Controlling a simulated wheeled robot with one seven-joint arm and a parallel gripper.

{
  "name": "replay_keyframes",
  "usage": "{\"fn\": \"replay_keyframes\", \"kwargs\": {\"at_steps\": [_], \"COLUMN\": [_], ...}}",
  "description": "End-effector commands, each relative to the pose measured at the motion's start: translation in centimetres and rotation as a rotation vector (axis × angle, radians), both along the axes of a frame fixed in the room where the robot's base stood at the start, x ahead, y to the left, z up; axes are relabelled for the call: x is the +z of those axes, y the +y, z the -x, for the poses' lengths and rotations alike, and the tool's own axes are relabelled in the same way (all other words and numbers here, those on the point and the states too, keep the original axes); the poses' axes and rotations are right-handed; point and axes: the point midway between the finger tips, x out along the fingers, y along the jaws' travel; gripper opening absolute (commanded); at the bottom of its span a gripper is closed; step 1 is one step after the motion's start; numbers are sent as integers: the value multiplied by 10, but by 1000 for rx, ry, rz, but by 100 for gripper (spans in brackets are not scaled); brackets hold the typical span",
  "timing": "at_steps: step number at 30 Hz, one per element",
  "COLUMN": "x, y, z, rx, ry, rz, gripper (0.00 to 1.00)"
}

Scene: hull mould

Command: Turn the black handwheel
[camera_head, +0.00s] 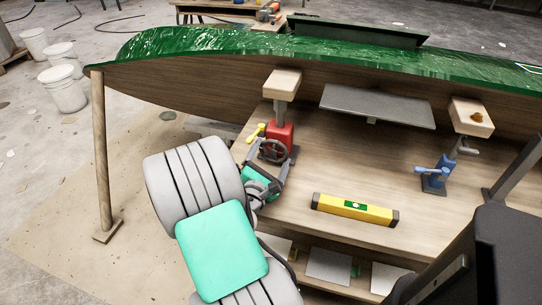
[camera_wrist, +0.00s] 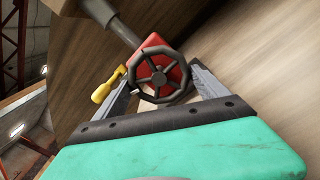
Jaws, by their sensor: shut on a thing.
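The black handwheel (camera_wrist: 158,53) is a spoked ring on the front of a red jack body (camera_wrist: 150,42) in the wrist view. In the head view the handwheel (camera_head: 272,150) sits on the red jack (camera_head: 279,137), which stands under the wooden hull. My gripper (camera_wrist: 160,88) has one finger on each side of the handwheel and is shut on its rim. In the head view my gripper (camera_head: 270,172) reaches the wheel from the front. A yellow-handled lever (camera_wrist: 108,84) is just left of the wheel; it also shows in the head view (camera_head: 255,133).
A yellow spirit level (camera_head: 355,208) lies on the bench (camera_head: 330,160) right of my gripper. A blue jack (camera_head: 438,173) stands further right. A grey plate (camera_head: 377,106) is under the green-topped hull (camera_head: 200,85). A wooden prop (camera_head: 101,150) stands at left.

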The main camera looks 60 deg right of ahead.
Motion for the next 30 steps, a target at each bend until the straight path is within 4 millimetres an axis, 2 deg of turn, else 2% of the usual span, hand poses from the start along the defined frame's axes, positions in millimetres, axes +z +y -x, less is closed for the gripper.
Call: {"fn": "replay_keyframes", "kwargs": {"at_steps": [3, 4, 6, 16, 24, 30], "x": [1, 1, 1, 0, -1, 0], "y": [0, 0, 0, 4, 45, 67], "z": [0, 0, 0, 0, 4, 9], "rx": [-1, -1, -1, 2, 8, 4], "ry": [1, 1, 1, 2, -3, -4], "rz": [1, 1, 1, -1, 4, 6], "gripper": [43, 85, 91, 92, 92, 92]}}
